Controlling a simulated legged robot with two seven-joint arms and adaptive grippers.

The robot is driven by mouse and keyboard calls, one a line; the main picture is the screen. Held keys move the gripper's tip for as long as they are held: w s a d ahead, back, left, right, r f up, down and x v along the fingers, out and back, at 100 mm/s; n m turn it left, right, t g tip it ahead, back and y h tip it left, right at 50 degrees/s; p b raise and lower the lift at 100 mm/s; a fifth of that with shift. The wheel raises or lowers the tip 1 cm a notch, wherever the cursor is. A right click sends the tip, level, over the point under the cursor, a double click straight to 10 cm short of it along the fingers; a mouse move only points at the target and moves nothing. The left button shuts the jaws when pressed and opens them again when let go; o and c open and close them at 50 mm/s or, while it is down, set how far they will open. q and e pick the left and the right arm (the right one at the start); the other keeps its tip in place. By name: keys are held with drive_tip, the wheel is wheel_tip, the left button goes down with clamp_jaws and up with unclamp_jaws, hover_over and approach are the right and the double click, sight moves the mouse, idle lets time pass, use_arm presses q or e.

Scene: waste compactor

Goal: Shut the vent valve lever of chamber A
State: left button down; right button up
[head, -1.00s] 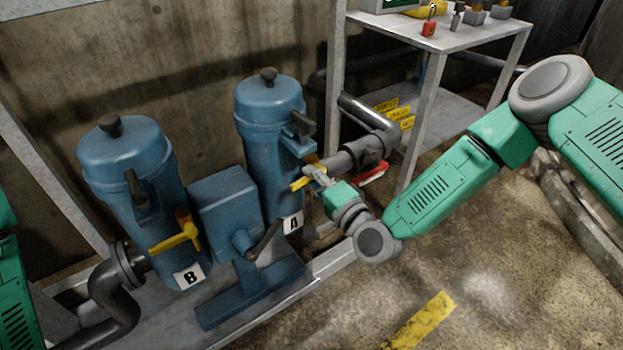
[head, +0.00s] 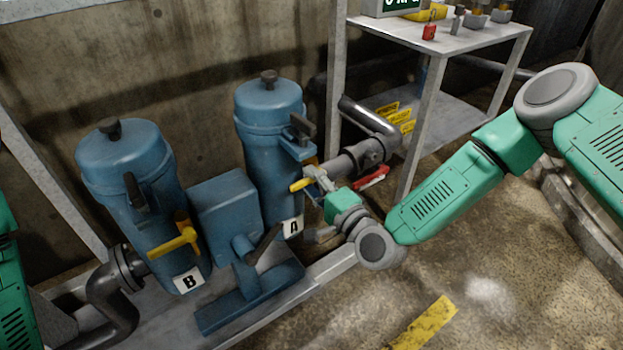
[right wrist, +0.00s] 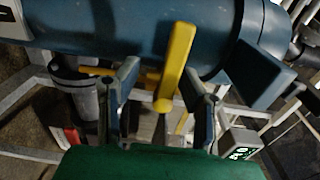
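Chamber A (head: 270,150) is the blue upright cylinder at the back, marked with a white "A" label (head: 293,227). Its yellow lever (head: 301,184) sticks out at the front, near my right gripper (head: 319,180). In the right wrist view the yellow lever (right wrist: 176,66) stands between the two spread fingers of my right gripper (right wrist: 158,92), nearer the right-hand finger. The fingers look open around it; contact is not clear. The gripper partly hides the lever's inner end in the head view. My left gripper is out of view; only part of the left arm shows at the left edge.
Chamber B (head: 125,180) with its own yellow lever (head: 175,240) stands at the left. A blue box with a dark handle (head: 225,205) sits between the chambers. A dark pipe (head: 365,155) and a red handle (head: 371,178) are just right of my gripper. A metal shelf (head: 450,40) stands behind.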

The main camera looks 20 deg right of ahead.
drive_tip(key=shift+d+r, duration=0.1)
drive_tip(key=shift+r, duration=0.15)
drive_tip(key=v, duration=1.1)
drive_tip(key=shift+s+d+f, duration=0.2)
drive_tip(key=shift+s, duration=0.15)
